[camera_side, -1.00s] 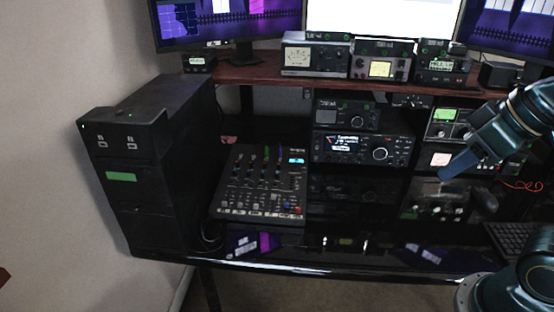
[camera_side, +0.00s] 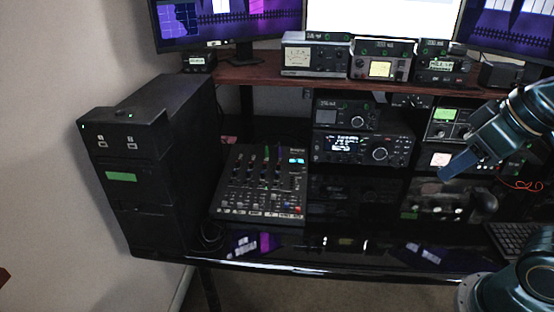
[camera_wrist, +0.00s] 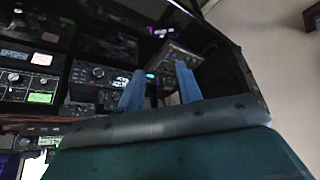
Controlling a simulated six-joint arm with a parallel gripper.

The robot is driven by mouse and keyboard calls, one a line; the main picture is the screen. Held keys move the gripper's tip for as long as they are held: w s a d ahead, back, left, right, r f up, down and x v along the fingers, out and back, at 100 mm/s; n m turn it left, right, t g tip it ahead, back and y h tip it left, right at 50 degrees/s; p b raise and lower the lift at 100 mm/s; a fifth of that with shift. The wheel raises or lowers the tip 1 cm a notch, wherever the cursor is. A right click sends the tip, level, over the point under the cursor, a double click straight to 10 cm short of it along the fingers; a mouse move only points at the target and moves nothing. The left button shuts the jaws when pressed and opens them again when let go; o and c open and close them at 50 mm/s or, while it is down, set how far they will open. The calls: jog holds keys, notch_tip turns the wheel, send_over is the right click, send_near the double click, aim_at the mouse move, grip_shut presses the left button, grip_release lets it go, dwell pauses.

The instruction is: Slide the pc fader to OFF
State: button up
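A black mixer (camera_side: 262,186) with several coloured controls lies on the desk just right of the black computer tower. Its labels are too small to read, so I cannot tell which control is the pc fader. In the wrist view the mixer (camera_wrist: 172,58) shows tilted, beyond the fingers and partly hidden by them. My gripper (camera_side: 458,164) is at the right in the side view, in front of the radio gear and well apart from the mixer. In the wrist view my gripper (camera_wrist: 158,84) has two blue fingers standing apart with nothing between them.
The tall black computer tower (camera_side: 150,165) stands left of the mixer. A radio (camera_side: 362,150) with a lit display stands to its right. A wooden shelf (camera_side: 270,82) with meters runs above. A keyboard (camera_side: 515,240) lies at the right. The glossy desk front (camera_side: 335,256) is mostly clear.

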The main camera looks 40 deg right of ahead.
jog(key=shift+w+r, duration=0.1)
jog(key=w+r+m+g, duration=0.2)
jog(key=w+r, duration=0.2)
jog(key=w, duration=0.9)
jog(key=m+g, duration=0.4)
jog(key=m, duration=0.3)
send_over(274, 195)
notch_tip(274, 195, down, 22)
jog(key=shift+w+f, duration=0.1)
jog(key=shift+f, duration=0.2)
notch_tip(274, 195, down, 13)
jog(key=shift+f, duration=0.2)
